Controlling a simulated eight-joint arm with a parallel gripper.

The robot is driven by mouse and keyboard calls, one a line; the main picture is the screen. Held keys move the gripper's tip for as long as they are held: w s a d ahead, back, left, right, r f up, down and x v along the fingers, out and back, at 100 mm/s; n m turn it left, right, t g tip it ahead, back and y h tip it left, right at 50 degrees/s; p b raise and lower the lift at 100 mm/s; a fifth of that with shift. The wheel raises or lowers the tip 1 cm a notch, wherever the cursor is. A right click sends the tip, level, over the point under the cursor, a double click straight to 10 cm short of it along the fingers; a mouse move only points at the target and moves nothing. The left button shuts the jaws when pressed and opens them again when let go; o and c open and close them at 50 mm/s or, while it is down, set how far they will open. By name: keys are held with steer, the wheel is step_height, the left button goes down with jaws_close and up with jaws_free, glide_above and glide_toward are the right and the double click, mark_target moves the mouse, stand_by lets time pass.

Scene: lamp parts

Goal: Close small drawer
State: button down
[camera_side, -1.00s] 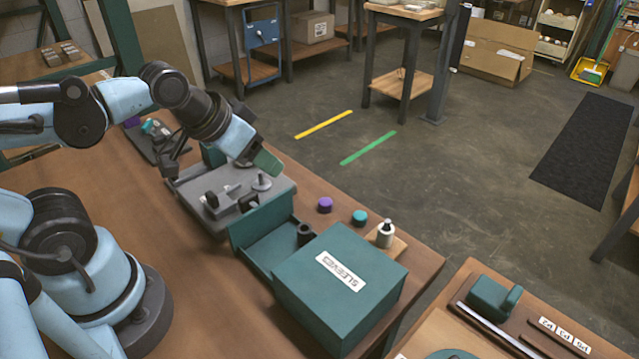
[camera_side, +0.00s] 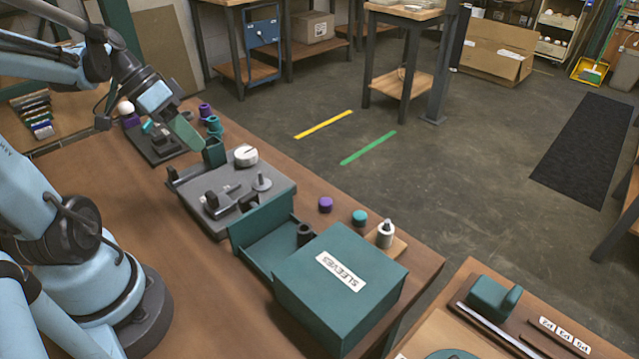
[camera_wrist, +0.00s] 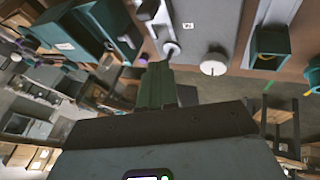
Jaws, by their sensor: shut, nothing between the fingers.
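The teal drawer (camera_side: 262,252) is pulled out to the left from the teal box labelled SLEEVES (camera_side: 345,275), and a dark sleeve (camera_side: 305,235) stands inside near the box. The drawer's tall front panel faces the grey fixture. In the wrist view, the box (camera_wrist: 75,30) and open drawer (camera_wrist: 112,18) are at the top left. My gripper (camera_side: 190,137) is shut and empty, with green fingers. It is above the back left of the bench, beyond the fixture and well away from the drawer. Its fingers (camera_wrist: 155,85) point up mid-frame in the wrist view.
The grey fixture (camera_side: 225,205) with a white dial (camera_side: 246,156) and posts lies between gripper and drawer. A small teal holder (camera_side: 214,152) is close to my fingertips. Purple (camera_side: 325,204) and teal (camera_side: 359,217) caps lie behind the box. The bench front left is clear.

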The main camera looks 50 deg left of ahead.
steer(key=shift+h, duration=0.3)
steer(key=x, duration=0.8)
steer(key=shift+a+f, duration=0.25)
steer(key=shift+f, duration=0.05)
steer(key=shift+w+d+f, duration=0.15)
steer(key=shift+d+f, duration=0.05)
steer(key=shift+d, duration=1.9)
steer(key=d, duration=1.2)
steer(key=shift+d, duration=0.1)
